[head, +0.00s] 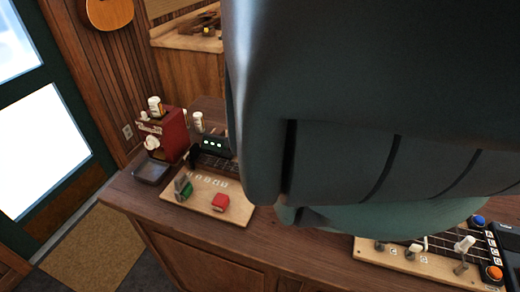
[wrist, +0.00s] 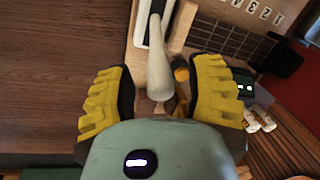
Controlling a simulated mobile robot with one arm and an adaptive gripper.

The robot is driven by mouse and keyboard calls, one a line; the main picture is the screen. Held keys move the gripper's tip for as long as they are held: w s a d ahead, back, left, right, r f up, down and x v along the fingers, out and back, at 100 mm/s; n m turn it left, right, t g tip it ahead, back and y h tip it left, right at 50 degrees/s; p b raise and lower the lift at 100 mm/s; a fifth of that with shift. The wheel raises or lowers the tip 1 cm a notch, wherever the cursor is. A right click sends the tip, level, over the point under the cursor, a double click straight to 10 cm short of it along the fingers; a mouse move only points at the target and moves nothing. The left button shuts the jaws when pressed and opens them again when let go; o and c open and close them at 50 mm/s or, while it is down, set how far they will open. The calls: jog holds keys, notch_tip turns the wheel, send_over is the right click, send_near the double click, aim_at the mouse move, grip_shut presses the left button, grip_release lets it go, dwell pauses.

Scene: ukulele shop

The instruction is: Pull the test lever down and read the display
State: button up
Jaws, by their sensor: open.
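A cream lever (wrist: 158,62) rises in the wrist view from a wooden panel with a dark, pale-edged slot. My gripper (wrist: 160,92) is open, its two yellow ridged fingers standing on either side of the lever's lower part; neither clearly touches it. A small dark display (wrist: 244,88) with green lit marks is partly hidden behind the right finger. A dark display (head: 213,143) with green marks also shows in the head view, too small to read. My arm hides the gripper and the lever there.
A board with letter tiles (head: 232,206) carries a red block (head: 220,202) and a green block (head: 183,188). A red machine (head: 166,135) stands behind it. A panel (head: 400,262) with switches and blue and orange buttons is at right. Bare counter (wrist: 60,60) lies left in the wrist view.

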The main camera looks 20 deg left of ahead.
jog(key=shift+f, duration=0.4)
jog(key=shift+s+f, duration=0.1)
grip_shut()
dwell(0.4)
